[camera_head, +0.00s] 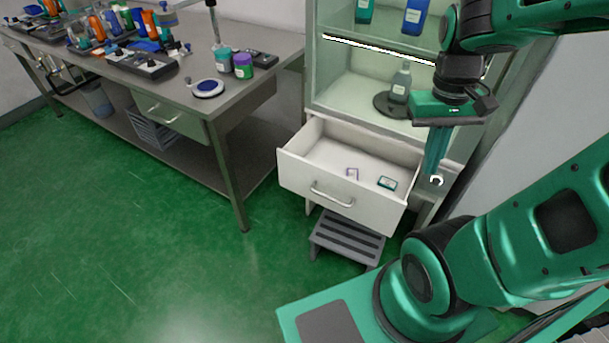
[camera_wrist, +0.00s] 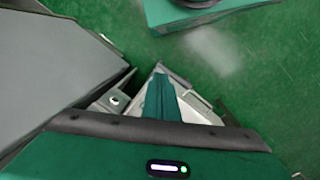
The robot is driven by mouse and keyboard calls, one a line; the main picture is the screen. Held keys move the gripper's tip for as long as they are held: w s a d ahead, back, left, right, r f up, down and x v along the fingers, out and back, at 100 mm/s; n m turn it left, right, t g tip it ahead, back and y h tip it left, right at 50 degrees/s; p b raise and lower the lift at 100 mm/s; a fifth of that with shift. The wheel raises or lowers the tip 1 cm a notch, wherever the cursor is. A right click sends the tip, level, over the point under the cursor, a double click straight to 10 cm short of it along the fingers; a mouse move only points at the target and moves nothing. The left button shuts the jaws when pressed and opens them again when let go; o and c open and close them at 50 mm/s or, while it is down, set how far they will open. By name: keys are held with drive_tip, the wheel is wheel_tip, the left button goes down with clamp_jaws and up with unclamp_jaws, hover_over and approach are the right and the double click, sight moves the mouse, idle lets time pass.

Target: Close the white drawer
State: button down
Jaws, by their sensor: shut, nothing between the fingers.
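The white drawer (camera_head: 305,188) stands pulled out from the lower part of a pale cabinet in the head view. Its front has a metal bar handle (camera_head: 332,194). My gripper (camera_head: 436,180) points down with its fingers together and empty, at the right of the drawer near its right side. I cannot tell whether it touches the drawer. In the wrist view my shut fingers (camera_wrist: 161,98) show over pale edges that look like part of the drawer, mostly hidden by the gripper.
Two small boxes (camera_head: 352,174) (camera_head: 387,183) lie inside the drawer. A grey step stool (camera_head: 346,240) stands below its front. A glass bottle (camera_head: 400,82) sits on a dark disc in the cabinet above. A workbench (camera_head: 225,104) with lab items is at left. Green floor in front is clear.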

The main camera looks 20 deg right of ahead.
drive_tip(key=w+a+f+n+g+h, duration=0.2)
drive_tip(key=w+a+f+n+h, duration=0.15)
drive_tip(key=w+f+n, duration=0.45)
drive_tip(key=n+t+h, duration=1)
drive_tip(key=n+t, duration=0.4)
drive_tip(key=n, duration=0.8)
approach(302, 163)
drive_tip(key=x, duration=0.6)
drive_tip(key=shift+w+d+f, duration=0.1)
drive_tip(key=shift+w+d, duration=0.05)
drive_tip(key=shift+d, duration=0.05)
drive_tip(key=shift+w, duration=0.1)
